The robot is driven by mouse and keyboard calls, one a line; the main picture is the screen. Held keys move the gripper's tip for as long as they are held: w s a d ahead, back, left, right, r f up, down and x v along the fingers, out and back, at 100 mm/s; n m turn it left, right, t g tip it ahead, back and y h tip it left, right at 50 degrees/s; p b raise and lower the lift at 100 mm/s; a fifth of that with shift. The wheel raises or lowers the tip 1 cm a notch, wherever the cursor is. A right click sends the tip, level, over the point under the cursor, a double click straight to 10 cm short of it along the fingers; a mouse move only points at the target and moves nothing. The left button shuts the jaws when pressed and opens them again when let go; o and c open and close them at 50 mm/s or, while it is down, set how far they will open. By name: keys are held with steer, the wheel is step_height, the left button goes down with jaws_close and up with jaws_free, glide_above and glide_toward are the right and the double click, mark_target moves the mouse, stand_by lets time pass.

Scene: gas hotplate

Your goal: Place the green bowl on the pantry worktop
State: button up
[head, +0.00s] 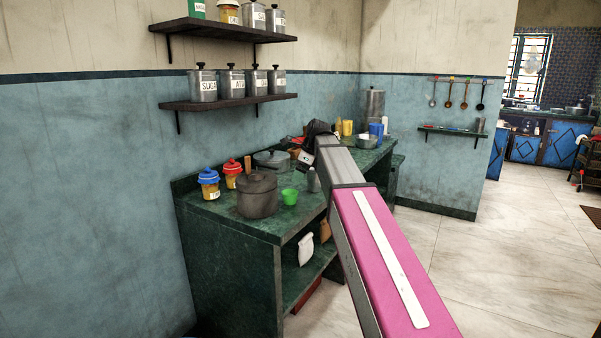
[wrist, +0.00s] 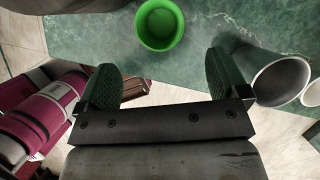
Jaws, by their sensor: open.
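The small green bowl (head: 289,196) stands upright on the dark green worktop (head: 222,217), beside a large grey pot. The wrist view shows the bowl (wrist: 160,24) from above at the top edge, empty, on the green marbled surface (wrist: 110,45). My gripper (wrist: 161,82) is open, its two dark pads apart with nothing between them. The bowl lies beyond the fingertips, roughly in line with the gap, and is not touched. In the head view my arm stretches over the worktop and its gripper is hard to make out. The frames do not show which surface is the pantry worktop.
A grey pot (head: 257,194) stands left of the bowl, with red-lidded (head: 232,173) and blue-lidded (head: 208,182) jars behind. A grey cylindrical container (wrist: 278,77) is close to the right finger. Shelves with canisters (head: 203,84) hang above. Floor (head: 500,235) is open at right.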

mark_target(291, 192)
steer(key=x, duration=1)
steer(key=c, duration=1)
